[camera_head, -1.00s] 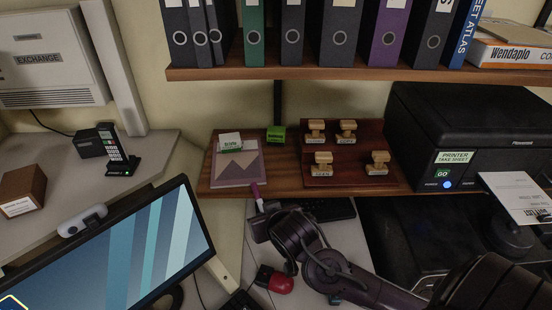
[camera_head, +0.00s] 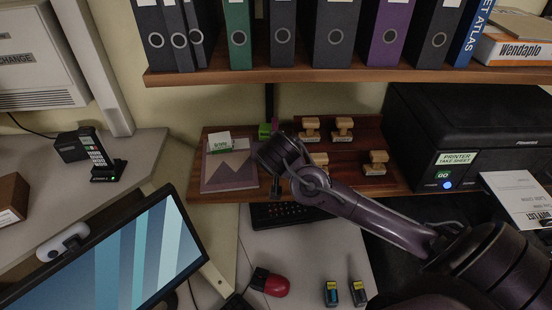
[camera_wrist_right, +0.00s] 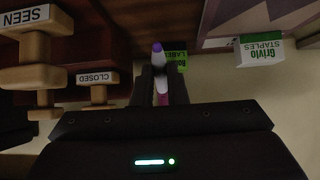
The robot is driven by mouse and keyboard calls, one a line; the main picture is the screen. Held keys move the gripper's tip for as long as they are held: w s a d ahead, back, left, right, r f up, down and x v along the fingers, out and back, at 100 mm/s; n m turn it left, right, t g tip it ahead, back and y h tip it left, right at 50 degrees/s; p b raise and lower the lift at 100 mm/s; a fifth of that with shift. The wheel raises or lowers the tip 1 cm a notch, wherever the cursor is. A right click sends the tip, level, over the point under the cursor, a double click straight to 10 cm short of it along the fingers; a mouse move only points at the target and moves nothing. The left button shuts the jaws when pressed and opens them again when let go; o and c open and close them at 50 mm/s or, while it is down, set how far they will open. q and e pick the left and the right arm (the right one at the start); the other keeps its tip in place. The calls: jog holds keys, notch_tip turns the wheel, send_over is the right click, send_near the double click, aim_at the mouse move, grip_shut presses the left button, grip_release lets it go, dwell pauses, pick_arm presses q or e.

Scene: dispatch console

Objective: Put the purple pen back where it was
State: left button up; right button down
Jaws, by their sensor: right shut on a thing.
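The purple pen (camera_wrist_right: 158,49) is between the fingers of my right gripper (camera_wrist_right: 160,76) in the right wrist view, showing a purple end, a white part and a magenta part. In the head view my right gripper (camera_head: 274,150) reaches over the wooden shelf, and a small purple bit of the pen (camera_head: 275,124) shows beside the green label box (camera_head: 264,131). That box also shows just behind the pen in the wrist view (camera_wrist_right: 182,57). The arm hides part of the shelf there. I cannot tell whether the pen touches the box. My left gripper is out of view.
A purple-grey book (camera_head: 230,172) with a staples box (camera_head: 219,143) lies left of my gripper. Wooden stamps (camera_head: 375,162) stand on a rack to the right. The binder shelf (camera_head: 330,72) overhangs above. A black printer (camera_head: 450,130) stands at the right.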

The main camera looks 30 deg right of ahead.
notch_tip(320, 180, down, 4)
jog(key=shift+w+p, duration=0.1)
jog(key=shift+p, duration=0.25)
jog(key=shift+f, duration=0.1)
jog(key=shift+f, duration=0.1)
jog(key=c, duration=1.4)
grip_release()
jog(key=shift+c, duration=0.2)
jog(key=b+v, duration=0.3)
jog(key=v, duration=0.9)
jog(key=shift+b, duration=0.3)
